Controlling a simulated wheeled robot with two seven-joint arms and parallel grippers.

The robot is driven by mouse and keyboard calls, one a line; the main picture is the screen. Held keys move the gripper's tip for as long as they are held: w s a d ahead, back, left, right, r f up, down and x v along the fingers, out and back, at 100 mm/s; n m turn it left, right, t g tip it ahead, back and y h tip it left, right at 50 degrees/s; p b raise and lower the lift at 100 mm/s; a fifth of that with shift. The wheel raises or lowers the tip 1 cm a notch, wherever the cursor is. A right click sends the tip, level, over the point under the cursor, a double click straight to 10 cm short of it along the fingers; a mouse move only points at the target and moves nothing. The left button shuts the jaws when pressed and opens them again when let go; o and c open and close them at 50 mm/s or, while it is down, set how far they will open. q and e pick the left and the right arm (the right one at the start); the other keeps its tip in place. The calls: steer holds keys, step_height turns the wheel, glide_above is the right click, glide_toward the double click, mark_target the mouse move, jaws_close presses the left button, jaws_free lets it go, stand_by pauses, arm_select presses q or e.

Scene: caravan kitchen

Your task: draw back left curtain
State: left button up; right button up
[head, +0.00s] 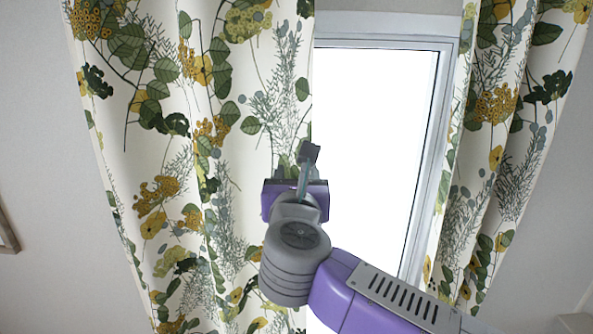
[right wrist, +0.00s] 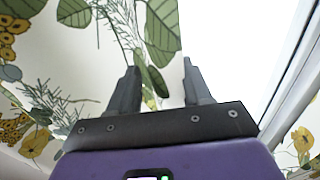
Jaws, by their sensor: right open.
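The left curtain (head: 165,130), white with green leaves and yellow flowers, hangs over the left part of the window (head: 375,150). Its right edge runs down beside the bare pane. My right gripper (head: 307,160) is at this edge, at about mid-height of the visible cloth. In the right wrist view the curtain (right wrist: 60,55) fills the left side, and its edge passes between the two dark fingers of the gripper (right wrist: 160,75), which stand apart. I cannot tell whether either finger touches the cloth. The gripper hides a small part of the curtain edge. My left gripper is out of view.
The right curtain (head: 495,130), with the same print, hangs gathered at the right of the window. A grey window frame (head: 429,170) stands between it and the bright pane. Plain wall lies on both sides, with a framed edge (head: 7,232) at the far left.

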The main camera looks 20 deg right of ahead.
steer(key=shift+s+r, duration=0.1)
steer(key=shift+s, duration=0.05)
steer(key=shift+w, duration=0.2)
steer(key=shift+c, duration=0.6)
jaws_close()
